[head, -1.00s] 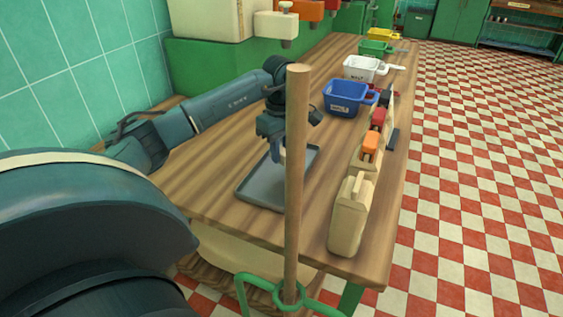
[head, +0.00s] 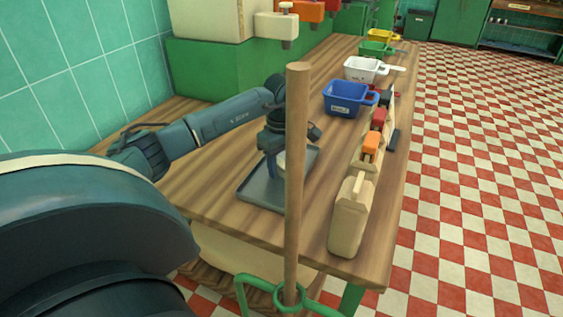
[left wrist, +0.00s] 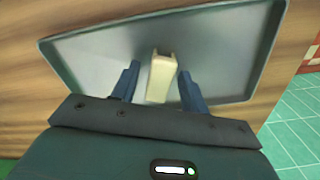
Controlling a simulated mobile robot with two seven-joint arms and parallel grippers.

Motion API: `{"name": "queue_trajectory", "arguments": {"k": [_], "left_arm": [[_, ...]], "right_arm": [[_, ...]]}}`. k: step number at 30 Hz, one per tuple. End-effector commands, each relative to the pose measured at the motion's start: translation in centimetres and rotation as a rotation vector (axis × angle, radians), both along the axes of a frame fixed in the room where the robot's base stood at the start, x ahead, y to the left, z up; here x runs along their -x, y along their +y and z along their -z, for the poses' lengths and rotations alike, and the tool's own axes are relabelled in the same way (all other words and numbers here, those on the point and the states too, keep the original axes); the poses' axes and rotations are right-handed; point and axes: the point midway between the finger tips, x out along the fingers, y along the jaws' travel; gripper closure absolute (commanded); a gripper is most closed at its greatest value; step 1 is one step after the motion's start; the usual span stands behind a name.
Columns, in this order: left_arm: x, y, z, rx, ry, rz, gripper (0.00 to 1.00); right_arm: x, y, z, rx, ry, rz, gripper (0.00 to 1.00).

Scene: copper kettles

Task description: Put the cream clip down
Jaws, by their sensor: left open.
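The cream clip (left wrist: 161,78) is in the grey tray (left wrist: 225,58) in the left wrist view, between the two blue fingers of my left gripper (left wrist: 159,70). There are gaps between the fingers and the clip, so the gripper is open around it. In the head view my left gripper (head: 274,168) is low over the tray (head: 257,193), and a small cream patch of the clip (head: 282,160) shows beside the fingers. A wooden pole hides part of this spot. My right gripper is not in view.
The upright wooden pole (head: 297,180) stands in front of the tray. A beige holder (head: 349,218) with orange (head: 371,143) and red (head: 379,118) pieces behind it lines the table's right edge. Blue (head: 347,99) and white (head: 362,70) bins stand farther back.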

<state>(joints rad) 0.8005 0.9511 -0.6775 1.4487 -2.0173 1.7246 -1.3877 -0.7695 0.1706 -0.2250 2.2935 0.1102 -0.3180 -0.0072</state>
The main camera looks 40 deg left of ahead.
Motion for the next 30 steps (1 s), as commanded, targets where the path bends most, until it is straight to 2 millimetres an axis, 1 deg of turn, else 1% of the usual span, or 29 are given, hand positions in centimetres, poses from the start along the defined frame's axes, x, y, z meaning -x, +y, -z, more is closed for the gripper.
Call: {"name": "queue_trajectory", "arguments": {"k": [5,8,11,18,21,25,30], "left_arm": [[0.0,0.0,-0.2,0.0,0.0,0.0,0.55],[0.0,0.0,-0.9,-0.001,-0.002,0.0,0.55],[-0.1,0.0,-2.5,-0.001,-0.005,0.0,0.55],[-0.1,0.0,-7.8,0.0,-0.006,0.0,0.55],[-0.1,0.0,-9.6,0.0,-0.004,0.0,0.55],[-0.1,0.0,-11.3,0.0,-0.002,-0.001,0.55],[0.0,0.0,-12.2,0.001,0.0,0.0,0.55]], "right_arm": [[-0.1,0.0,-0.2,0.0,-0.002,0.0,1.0],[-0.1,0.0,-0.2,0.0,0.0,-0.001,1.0],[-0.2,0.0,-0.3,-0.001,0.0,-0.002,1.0],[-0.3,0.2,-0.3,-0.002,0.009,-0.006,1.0],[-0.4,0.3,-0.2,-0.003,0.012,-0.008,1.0],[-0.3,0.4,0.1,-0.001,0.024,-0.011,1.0],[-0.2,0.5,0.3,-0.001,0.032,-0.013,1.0]]}}
